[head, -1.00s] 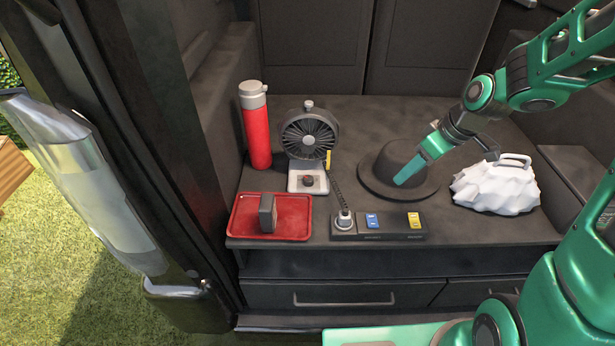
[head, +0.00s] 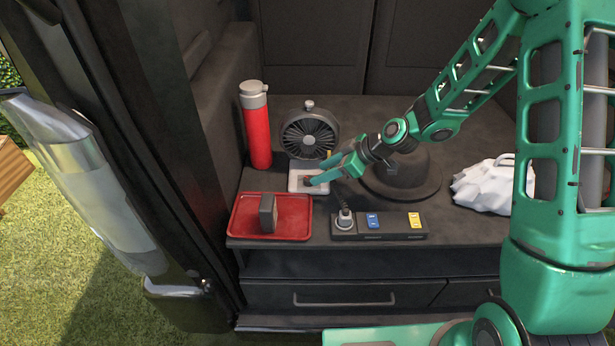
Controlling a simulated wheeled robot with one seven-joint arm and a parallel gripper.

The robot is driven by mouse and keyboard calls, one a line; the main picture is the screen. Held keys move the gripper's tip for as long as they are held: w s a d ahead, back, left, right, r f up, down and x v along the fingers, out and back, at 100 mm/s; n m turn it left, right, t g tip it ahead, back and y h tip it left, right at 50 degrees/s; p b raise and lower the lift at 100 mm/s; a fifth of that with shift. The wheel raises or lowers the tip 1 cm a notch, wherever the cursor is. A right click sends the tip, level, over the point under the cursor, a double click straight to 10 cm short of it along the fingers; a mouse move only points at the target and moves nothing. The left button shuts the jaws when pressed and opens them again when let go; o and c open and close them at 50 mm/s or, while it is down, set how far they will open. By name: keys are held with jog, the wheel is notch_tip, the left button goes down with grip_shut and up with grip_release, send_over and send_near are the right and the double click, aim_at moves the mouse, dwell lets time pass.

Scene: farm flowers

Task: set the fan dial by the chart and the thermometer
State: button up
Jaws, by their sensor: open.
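The fan (head: 310,135) stands on the shelf with its round dark grille facing me. Its pale base (head: 298,188) sticks out in front. The dial on the base is mostly hidden behind my gripper (head: 312,181). My green gripper is open, with its fingertips at the dial on the base. I cannot tell whether they touch the dial. I cannot make out a chart or a thermometer in this view.
A red flask (head: 256,128) stands left of the fan. A red tray (head: 240,228) holds a grey block (head: 267,213). A power strip (head: 392,234) with blue and yellow switches lies in front. A dark hat (head: 400,185) and a white bag (head: 483,187) are to the right.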

jog(key=shift+x, duration=2.45)
